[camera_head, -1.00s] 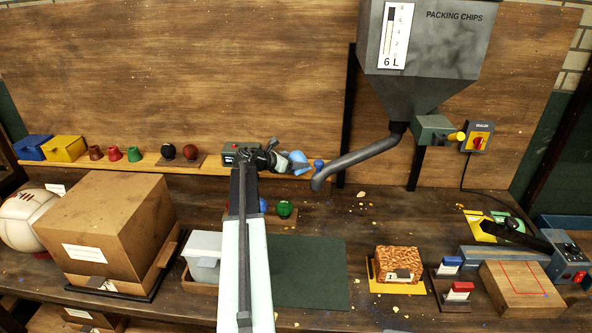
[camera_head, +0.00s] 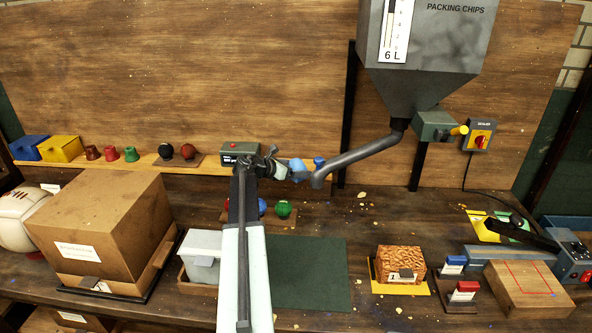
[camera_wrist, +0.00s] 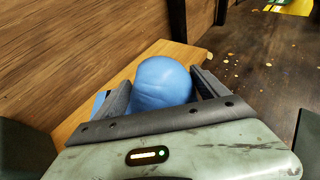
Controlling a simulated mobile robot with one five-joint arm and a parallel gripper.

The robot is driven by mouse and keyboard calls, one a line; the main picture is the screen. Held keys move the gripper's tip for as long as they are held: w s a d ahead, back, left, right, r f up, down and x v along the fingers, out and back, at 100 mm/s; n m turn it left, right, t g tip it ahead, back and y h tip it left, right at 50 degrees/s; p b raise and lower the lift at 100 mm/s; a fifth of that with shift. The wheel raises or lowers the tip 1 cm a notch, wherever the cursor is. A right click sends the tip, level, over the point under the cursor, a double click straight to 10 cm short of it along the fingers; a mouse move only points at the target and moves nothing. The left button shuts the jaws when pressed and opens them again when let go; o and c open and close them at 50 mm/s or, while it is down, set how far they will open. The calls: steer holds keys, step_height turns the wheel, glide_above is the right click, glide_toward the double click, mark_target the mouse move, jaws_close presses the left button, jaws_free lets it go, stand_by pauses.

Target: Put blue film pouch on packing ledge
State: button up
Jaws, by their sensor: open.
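The blue film pouch (camera_head: 297,166) is a smooth, rounded light-blue bundle at the right part of the packing ledge (camera_head: 217,165), the long pale wooden shelf along the back board. In the wrist view the pouch (camera_wrist: 160,84) lies between the two dark fingers of my gripper (camera_wrist: 161,79), over the wood of the ledge (camera_wrist: 180,52). The fingers are open, one on each side of it. I cannot tell whether they touch it, and its underside is hidden. In the head view my gripper (camera_head: 290,172) is small and partly hidden.
A grey spout (camera_head: 360,155) from the packing chips hopper (camera_head: 425,55) ends just right of the pouch. A small blue-topped item (camera_head: 318,162) stands beside it. A grey scale-like box (camera_head: 240,152) with a red button is left of my gripper. The green mat (camera_head: 308,275) is clear.

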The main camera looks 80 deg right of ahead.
steer(key=p+v, duration=0.4)
steer(key=v, duration=0.8)
steer(key=shift+r, duration=0.2)
